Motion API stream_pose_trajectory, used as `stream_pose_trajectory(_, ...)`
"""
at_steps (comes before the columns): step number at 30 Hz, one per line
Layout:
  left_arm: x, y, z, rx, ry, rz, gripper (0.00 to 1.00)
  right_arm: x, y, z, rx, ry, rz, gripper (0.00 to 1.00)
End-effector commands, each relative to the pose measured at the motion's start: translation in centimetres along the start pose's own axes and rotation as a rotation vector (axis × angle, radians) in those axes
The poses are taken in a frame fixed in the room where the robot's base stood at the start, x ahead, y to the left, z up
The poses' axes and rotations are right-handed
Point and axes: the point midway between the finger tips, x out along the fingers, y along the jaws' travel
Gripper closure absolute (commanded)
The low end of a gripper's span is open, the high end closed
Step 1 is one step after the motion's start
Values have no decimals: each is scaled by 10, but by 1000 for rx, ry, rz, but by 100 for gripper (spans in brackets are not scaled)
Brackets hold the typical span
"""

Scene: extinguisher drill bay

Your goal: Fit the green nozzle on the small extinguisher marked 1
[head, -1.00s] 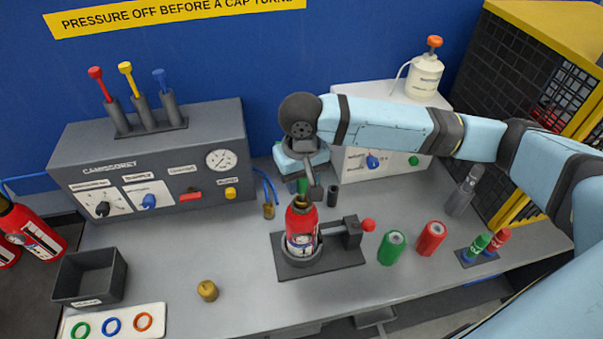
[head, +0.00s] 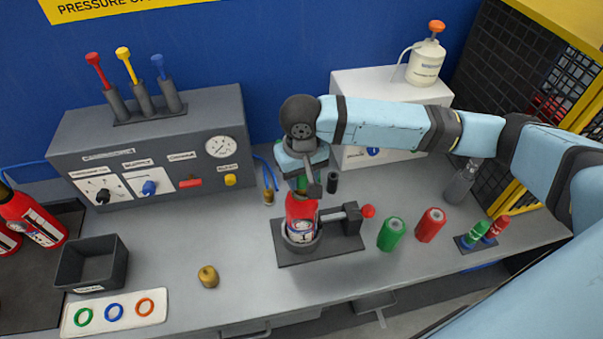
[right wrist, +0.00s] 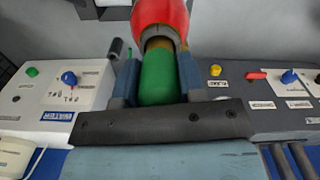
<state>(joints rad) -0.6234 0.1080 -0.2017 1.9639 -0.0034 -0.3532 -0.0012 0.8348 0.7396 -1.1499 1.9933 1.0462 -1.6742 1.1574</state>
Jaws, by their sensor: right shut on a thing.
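The small red extinguisher (head: 301,212), its label marked 1, stands upright in the dark clamp stand (head: 290,257) on the bench. My right gripper (head: 308,185) is directly above it, shut on the green nozzle (head: 301,181). In the right wrist view, the green nozzle (right wrist: 160,78) lies between the two fingers, and its brass end meets the mouth of the red extinguisher (right wrist: 161,18). I cannot tell how far it is seated, as the gripper partly hides the joint. My left gripper is not in view.
A brass cap (head: 208,277) lies on the front of the bench. Green (head: 391,234) and red (head: 430,225) cylinders stand right of the clamp. A black bin (head: 92,265) and a board of coloured rings (head: 114,313) are at left. The grey control panel (head: 150,150) stands behind.

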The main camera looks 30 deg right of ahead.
Motion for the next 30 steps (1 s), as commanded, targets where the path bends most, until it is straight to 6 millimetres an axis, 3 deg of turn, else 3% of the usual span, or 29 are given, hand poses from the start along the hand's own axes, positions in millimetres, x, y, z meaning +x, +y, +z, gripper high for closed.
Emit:
stream_pose_trajectory(3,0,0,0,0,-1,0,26,0,0,0,0,0,0,90)
stream_pose_trajectory(4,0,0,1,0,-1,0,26,0,0,0,0,0,0,61)
stream_pose_trajectory(8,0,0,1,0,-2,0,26,0,0,0,0,0,0,33)
stream_pose_trajectory(16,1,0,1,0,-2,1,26,-1,0,0,0,0,0,33)
stream_pose_trajectory(20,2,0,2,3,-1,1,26,-10,0,-1,1,3,-2,33)
stream_pose_trajectory(30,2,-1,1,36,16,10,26,-82,0,-1,0,6,-2,33)
